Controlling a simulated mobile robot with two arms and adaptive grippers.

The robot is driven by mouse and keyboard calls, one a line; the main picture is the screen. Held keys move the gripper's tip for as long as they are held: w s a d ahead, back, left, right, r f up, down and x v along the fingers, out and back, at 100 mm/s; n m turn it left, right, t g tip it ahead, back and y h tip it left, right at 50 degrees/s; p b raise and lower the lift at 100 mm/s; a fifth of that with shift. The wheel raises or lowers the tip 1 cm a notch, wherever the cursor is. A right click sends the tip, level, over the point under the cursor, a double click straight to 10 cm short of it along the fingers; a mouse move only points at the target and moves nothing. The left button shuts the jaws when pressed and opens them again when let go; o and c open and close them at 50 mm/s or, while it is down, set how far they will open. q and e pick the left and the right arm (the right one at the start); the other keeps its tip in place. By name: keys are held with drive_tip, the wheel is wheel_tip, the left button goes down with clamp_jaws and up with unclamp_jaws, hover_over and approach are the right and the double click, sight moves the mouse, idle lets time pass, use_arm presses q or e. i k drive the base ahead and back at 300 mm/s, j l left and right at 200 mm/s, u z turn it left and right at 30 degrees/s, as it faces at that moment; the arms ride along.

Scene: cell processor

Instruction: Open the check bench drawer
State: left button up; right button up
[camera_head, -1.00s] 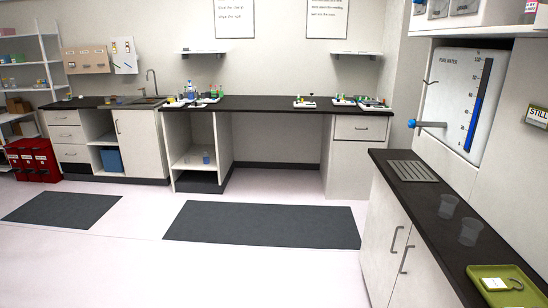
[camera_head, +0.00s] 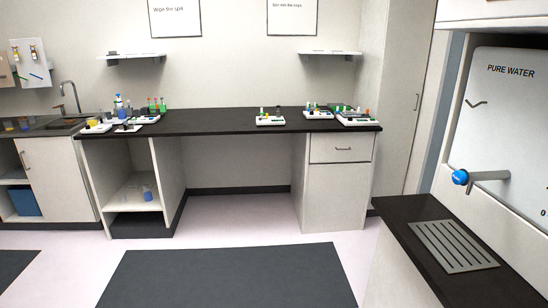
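The bench with the dark top (camera_head: 215,121) stands against the back wall. Its drawer (camera_head: 328,148) is at the right end, under the top. The drawer has a white front and a small grey bar handle (camera_head: 344,149), and it looks shut. A plain white panel (camera_head: 333,197) is below it. Neither of my grippers is in view.
A dark floor mat (camera_head: 232,276) lies in front of the bench. A counter with a metal drain grate (camera_head: 453,246) and a blue-tipped tap (camera_head: 460,177) juts in at the right. Small white devices (camera_head: 270,120) stand on the bench top. Pale floor is free around the mat.

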sight(338, 146)
drive_tip(key=i, duration=2)
